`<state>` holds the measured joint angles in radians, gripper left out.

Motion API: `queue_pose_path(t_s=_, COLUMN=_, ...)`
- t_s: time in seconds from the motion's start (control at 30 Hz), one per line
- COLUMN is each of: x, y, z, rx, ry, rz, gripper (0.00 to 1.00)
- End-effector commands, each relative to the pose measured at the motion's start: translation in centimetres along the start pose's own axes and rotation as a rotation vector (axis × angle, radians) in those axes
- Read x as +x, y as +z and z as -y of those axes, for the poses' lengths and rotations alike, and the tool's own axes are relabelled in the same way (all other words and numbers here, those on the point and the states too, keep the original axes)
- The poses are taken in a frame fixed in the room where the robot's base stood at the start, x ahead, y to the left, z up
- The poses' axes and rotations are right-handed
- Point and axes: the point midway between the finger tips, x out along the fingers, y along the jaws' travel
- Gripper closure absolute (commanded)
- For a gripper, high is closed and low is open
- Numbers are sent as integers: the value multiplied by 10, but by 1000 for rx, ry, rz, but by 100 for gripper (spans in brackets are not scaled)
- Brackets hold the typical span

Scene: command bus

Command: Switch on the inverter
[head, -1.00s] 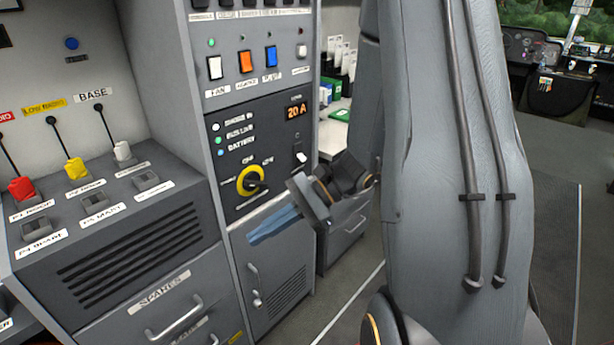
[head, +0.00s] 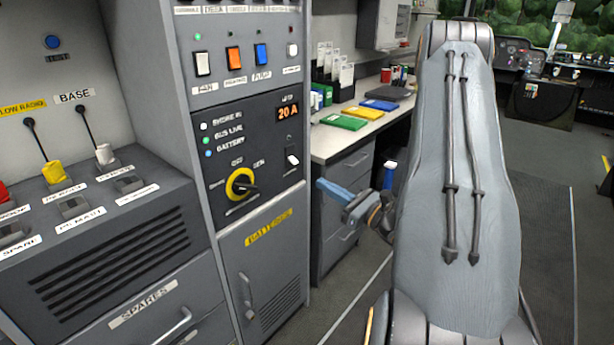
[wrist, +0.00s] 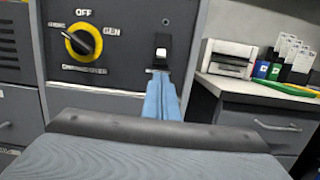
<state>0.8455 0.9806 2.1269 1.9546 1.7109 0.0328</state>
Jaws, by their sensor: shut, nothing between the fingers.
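A small rocker switch with a white part (head: 293,160) sits at the right of the black power panel (head: 222,165). It also shows in the wrist view (wrist: 162,52), straight above my fingertips. Its label is too small to read, so I cannot tell whether it is the inverter switch. My gripper (head: 324,187) has blue fingers, shut and empty, right of the panel and lower than the rocker in the head view. In the wrist view the fingertips (wrist: 160,76) overlap the panel's lower edge just under the rocker; contact cannot be told.
A yellow changeover knob (head: 240,184) is left of the rocker. A batteries cabinet (head: 268,270) is below. A counter (head: 335,145) with folders stands right. Open floor lies further right.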

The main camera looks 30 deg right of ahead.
Motion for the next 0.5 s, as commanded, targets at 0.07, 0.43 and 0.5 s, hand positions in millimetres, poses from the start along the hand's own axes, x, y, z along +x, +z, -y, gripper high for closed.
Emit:
queue_pose_path(t_s=0.07, x=7, y=0, z=-1, rx=-1, ry=3, rz=0, gripper=100)
queue_pose_path(t_s=0.43, x=68, y=1, z=-2, rx=-2, ry=5, rz=0, gripper=100)
queue_pose_path(t_s=0.5, x=78, y=0, z=-2, rx=-1, ry=5, rz=0, gripper=100)
